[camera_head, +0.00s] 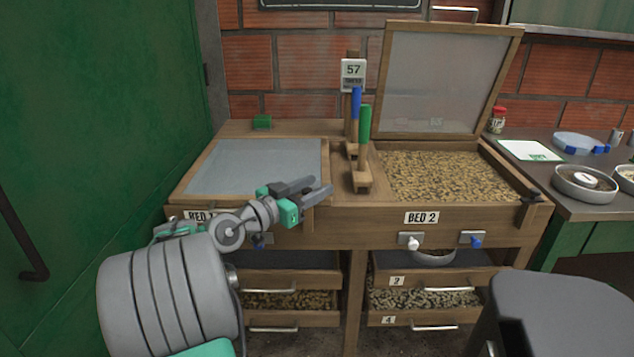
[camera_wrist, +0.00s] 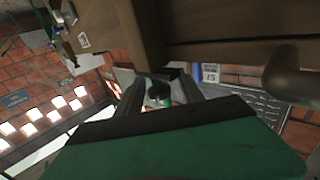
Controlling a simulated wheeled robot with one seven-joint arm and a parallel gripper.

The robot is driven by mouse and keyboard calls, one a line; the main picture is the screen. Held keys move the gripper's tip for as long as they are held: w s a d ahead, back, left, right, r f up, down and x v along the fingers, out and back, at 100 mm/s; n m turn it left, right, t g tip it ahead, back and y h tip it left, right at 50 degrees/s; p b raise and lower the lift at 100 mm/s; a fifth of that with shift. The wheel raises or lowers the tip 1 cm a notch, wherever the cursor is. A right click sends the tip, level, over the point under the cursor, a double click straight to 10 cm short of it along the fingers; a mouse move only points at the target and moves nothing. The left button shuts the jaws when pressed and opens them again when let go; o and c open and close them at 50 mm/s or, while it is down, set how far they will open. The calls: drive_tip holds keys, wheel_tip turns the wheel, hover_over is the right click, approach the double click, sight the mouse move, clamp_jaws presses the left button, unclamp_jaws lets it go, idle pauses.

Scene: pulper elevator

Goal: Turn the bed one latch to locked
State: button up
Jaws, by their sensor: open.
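Bed one (camera_head: 185,202) is the left wooden bed, with its label partly covered by my arm. Its framed grey lid (camera_head: 255,165) lies shut. My gripper (camera_head: 320,187) is open at the bed's front right corner, its fingers pointing right. In the wrist view a dark knob-like piece (camera_wrist: 158,93) shows between the fingers of my gripper (camera_wrist: 160,78); it may be the bed one latch. I cannot tell whether the fingers touch it, or how it is turned. In the head view my gripper hides that corner.
Bed two (camera_head: 455,218) stands to the right, its lid (camera_head: 440,85) raised, with beans inside. A green-handled tool (camera_head: 364,125) and a blue-handled tool (camera_head: 356,103) stand between the beds. A green door (camera_head: 100,130) is left. A side table (camera_head: 590,205) holds dishes.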

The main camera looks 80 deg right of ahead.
drive_tip(key=shift+s+d, duration=0.25)
drive_tip(key=shift+d, duration=0.2)
clamp_jaws()
